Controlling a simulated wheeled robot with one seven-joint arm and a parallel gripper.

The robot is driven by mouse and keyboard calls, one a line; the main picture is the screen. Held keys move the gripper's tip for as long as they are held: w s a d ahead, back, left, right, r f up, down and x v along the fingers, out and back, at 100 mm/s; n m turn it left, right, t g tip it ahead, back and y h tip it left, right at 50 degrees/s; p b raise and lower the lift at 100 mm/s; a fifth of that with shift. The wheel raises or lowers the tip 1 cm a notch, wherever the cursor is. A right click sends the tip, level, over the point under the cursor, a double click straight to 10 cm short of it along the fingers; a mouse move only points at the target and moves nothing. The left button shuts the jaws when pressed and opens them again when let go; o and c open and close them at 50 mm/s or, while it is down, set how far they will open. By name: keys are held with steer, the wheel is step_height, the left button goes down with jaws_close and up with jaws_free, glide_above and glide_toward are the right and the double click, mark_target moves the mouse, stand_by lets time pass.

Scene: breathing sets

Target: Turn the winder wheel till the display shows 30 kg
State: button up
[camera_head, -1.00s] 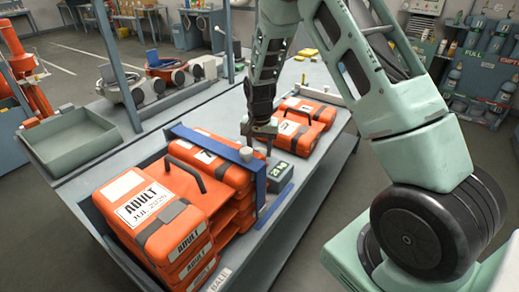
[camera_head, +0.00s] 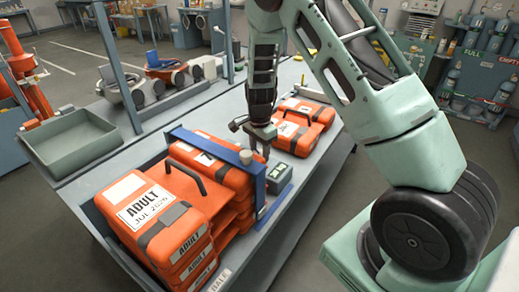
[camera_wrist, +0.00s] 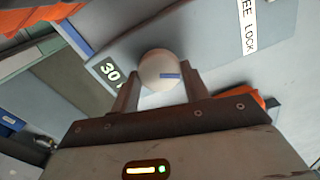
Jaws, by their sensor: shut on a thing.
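My gripper (camera_head: 263,146) points down over the bench beside the stack of orange cases. In the wrist view its two fingers (camera_wrist: 160,84) are shut on a pale round knob (camera_wrist: 160,66). I cannot make out the rest of the winder wheel; the gripper and arm cover much of that spot. The small dark display (camera_wrist: 108,70) shows "30" in the wrist view, with its right end hidden by a finger. In the head view the display (camera_head: 280,174) stands just right of the gripper, its digits too small to read surely.
Orange cases marked ADULT (camera_head: 150,215) are stacked at the front left, beside a blue frame (camera_head: 256,188). More orange cases (camera_head: 303,122) lie behind the display. A grey tray (camera_head: 70,147) sits at the left. A label ending in LOCK (camera_wrist: 247,25) shows in the wrist view.

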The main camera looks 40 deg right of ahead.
steer(key=shift+w, duration=0.1)
stand_by(0.3)
steer(key=o, duration=1)
step_height(320, 180, up, 18)
steer(key=shift+f+b, duration=0.25)
steer(key=shift+b, duration=0.95)
